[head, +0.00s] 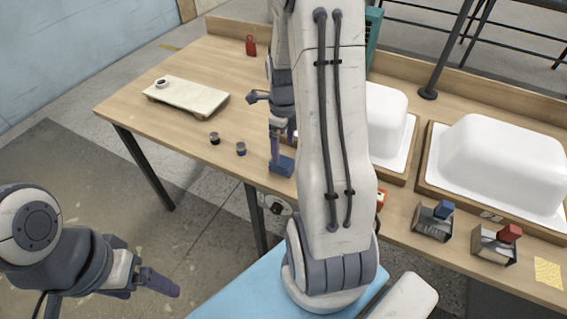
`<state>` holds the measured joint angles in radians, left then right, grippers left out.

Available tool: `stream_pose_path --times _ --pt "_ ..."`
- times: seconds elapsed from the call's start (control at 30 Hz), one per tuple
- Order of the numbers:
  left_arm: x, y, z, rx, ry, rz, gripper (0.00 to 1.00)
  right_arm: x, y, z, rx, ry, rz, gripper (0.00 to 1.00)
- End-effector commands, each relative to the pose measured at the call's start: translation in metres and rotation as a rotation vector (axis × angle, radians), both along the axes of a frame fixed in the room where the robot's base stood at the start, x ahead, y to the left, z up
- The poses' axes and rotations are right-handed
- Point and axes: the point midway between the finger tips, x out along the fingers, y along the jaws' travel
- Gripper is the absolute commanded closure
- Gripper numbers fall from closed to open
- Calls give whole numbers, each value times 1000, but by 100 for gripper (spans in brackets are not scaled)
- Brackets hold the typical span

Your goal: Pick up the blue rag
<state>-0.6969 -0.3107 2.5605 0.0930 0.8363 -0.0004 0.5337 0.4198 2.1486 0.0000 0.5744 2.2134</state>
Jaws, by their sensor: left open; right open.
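A small, flat dark-blue piece (283,167), which looks like the blue rag, lies on the wooden table (190,135) near its front edge. My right gripper (263,132) is open above the table. One of its fingers points down onto the blue piece and overlaps it in the picture; I cannot tell whether they touch. The other finger is farther back and to the left. My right arm hides part of the table behind it. My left gripper (150,288) is open and empty at the lower left, away from the table, over the floor.
Two small cups (241,149) stand left of the blue piece. A pale board (187,95) lies farther left. White tub shells (503,165) stand on the right. Metal holders with blue (442,209) and red (509,233) tops stand in front of them, beside a yellow square (548,272).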

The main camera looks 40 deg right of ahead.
Motion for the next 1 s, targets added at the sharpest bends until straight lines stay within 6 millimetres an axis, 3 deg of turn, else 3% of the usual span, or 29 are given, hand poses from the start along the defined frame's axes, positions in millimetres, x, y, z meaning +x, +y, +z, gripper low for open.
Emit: stream_pose_path --times 0.17,0.43,0.77,1.0 --pt "0 0 0 0 0 0 13 -1 2 -14 1 3 0 5" --pt "0 0 1 0 0 0 13 -3 7 -52 1 3 -2 5" --pt "0 0 1 0 0 0 13 -2 7 -59 -1 -1 -2 5" --pt "0 0 1 0 0 0 13 -2 7 -59 -1 -1 -2 95"
